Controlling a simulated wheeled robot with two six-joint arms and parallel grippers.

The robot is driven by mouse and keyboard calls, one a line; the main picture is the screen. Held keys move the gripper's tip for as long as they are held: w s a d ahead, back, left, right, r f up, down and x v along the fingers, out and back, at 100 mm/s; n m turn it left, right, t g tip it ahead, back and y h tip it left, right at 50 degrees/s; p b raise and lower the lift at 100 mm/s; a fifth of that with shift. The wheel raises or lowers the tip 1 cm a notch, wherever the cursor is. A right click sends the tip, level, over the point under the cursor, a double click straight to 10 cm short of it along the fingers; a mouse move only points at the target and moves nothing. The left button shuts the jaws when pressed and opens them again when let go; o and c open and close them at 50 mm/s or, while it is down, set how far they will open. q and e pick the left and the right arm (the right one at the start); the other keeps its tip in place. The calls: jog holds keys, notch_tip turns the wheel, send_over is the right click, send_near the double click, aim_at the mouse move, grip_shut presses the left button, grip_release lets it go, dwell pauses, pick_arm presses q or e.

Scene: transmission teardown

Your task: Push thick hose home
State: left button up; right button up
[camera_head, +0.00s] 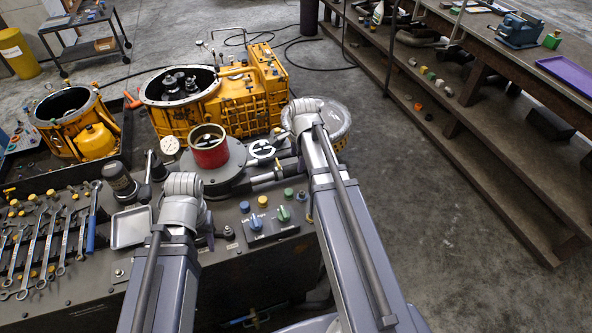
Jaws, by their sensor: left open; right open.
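My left gripper (207,228) is mostly hidden by its own wrist, low over the dark bench front, left of the control panel. My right gripper (291,165) is largely covered by its wrist, right of the grey round fixture (226,172). Both grippers are open. Dark tube-like parts (264,178) run from the fixture toward my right wrist; I cannot tell whether one is the thick hose, or whether it is seated. A red cylinder (208,152) stands on the fixture. No hose is clearly seen in either gripper.
A control panel (270,222) with colored knobs is between my arms. Wrenches (45,240) and a metal tray (131,227) lie left. Yellow housings (245,100) stand behind. A grey-rimmed round container (335,122) is beyond my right wrist. The floor at right is clear before the shelving (480,150).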

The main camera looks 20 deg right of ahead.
aim_at(296, 166)
pick_arm(q)
notch_tip(296, 166, down, 5)
jog(key=b, duration=0.4)
jog(key=shift+f, duration=0.15)
pick_arm(e)
jog(key=f, duration=0.2)
jog(key=w+f, duration=0.1)
jog(key=f, duration=0.2)
jog(key=shift+f, duration=0.15)
jog(key=shift+c, duration=0.2)
grip_shut()
